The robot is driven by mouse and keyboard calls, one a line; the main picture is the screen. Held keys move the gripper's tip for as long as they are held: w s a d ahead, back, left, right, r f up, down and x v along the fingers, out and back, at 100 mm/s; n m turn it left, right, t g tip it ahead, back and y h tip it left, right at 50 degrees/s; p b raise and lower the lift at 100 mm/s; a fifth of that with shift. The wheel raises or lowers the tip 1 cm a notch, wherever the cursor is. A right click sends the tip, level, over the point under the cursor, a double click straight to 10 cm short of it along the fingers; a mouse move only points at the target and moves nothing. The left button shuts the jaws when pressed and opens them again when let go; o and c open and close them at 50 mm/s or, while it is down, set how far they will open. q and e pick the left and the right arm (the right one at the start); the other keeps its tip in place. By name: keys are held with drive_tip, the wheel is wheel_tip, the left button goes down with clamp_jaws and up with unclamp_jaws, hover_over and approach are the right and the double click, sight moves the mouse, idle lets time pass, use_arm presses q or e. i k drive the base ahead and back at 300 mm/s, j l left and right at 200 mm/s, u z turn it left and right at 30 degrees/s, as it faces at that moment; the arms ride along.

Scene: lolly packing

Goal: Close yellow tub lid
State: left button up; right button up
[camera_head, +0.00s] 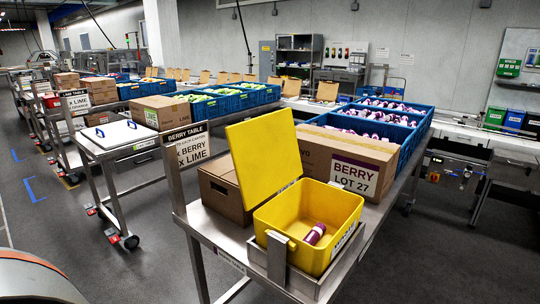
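The yellow tub (294,252) sits in a metal holder at the near end of the berry table. Its yellow lid (263,152) stands open, raised nearly upright and leaning back over the tub's far left side. A purple wrapped lolly (315,233) lies inside the tub near its right wall. The rest of the visible tub floor is bare. Neither of my grippers is in view.
A brown box (226,190) stands close behind the lid, and the Berry Lot 27 box (345,155) stands behind the tub. Blue crates (419,131) of purple lollies are farther back. The sign post (177,180) rises left of the tub.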

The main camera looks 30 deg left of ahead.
sight(264, 151)
drive_tip(key=j+z, duration=0.1)
drive_tip(key=j, duration=0.4)
drive_tip(key=k+j, duration=0.15)
drive_tip(key=j, duration=0.3)
drive_tip(key=k+j+z, duration=0.15)
drive_tip(key=j, duration=0.3)
drive_tip(key=j+z, duration=0.1)
drive_tip(key=j, duration=0.4)
drive_tip(key=k+j+z, duration=0.1)
drive_tip(key=j, duration=0.3)
drive_tip(key=k+j, duration=0.25)
drive_tip(key=j, duration=0.2)
drive_tip(key=k+j+z, duration=0.15)
drive_tip(key=j, duration=0.3)
drive_tip(key=k+j+z, duration=0.1)
drive_tip(key=j, duration=0.35)
drive_tip(key=k, duration=0.05)
